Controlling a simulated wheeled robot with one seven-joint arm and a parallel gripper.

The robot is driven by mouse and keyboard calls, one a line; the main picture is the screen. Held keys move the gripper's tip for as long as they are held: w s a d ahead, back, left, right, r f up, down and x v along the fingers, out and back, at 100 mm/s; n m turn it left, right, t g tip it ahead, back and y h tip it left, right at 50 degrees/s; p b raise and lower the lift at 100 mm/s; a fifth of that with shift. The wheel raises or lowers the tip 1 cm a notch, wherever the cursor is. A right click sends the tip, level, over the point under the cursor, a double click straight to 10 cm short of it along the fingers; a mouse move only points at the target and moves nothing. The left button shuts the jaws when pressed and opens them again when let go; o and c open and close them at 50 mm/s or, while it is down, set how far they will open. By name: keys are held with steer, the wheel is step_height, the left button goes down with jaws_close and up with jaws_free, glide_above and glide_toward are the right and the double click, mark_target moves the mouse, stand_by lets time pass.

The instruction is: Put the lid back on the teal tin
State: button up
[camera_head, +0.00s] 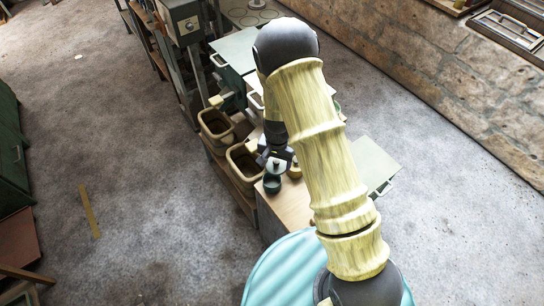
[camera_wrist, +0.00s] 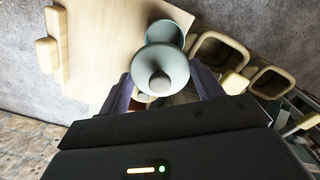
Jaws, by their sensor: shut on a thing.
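The teal tin (camera_head: 272,186) stands on the wooden worktop below my gripper in the head view. In the wrist view the tin (camera_wrist: 166,30) shows just beyond the lid, partly covered by it. The round grey-teal lid (camera_wrist: 160,62), with a knob in its middle, is between my fingers. My gripper (camera_wrist: 162,84) is shut on the lid and holds it close to the tin, overlapping the tin's near edge in the wrist view. In the head view my gripper (camera_head: 275,158) is small and dark, above the tin. The exact gap between lid and tin cannot be told.
The pale wooden worktop (camera_head: 293,208) carries the tin. Two tan open bins (camera_head: 214,133) (camera_head: 243,163) stand to its left. A yellowish object partly shows right of the tin. A pale green panel (camera_head: 372,163) juts out at the right, and a low stone wall (camera_head: 440,70) lies beyond.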

steer(key=shift+s+a+r+m, duration=0.1)
steer(key=shift+s+a+m, duration=0.25)
steer(key=shift+a, duration=0.45)
steer(key=shift+d+f, duration=0.2)
steer(key=shift+d, duration=0.05)
steer(key=shift+s+a+f+b, duration=0.1)
steer(key=shift+a+f+b, duration=0.15)
steer(key=shift+f+b, duration=0.6)
steer(key=shift+d+f+b, duration=0.15)
steer(key=shift+f+b, duration=1.35)
steer(key=shift+f, duration=0.85)
steer(key=shift+f+p, duration=0.1)
steer(key=shift+p, duration=0.2)
steer(key=o, duration=1.2)
steer(key=shift+o, duration=0.2)
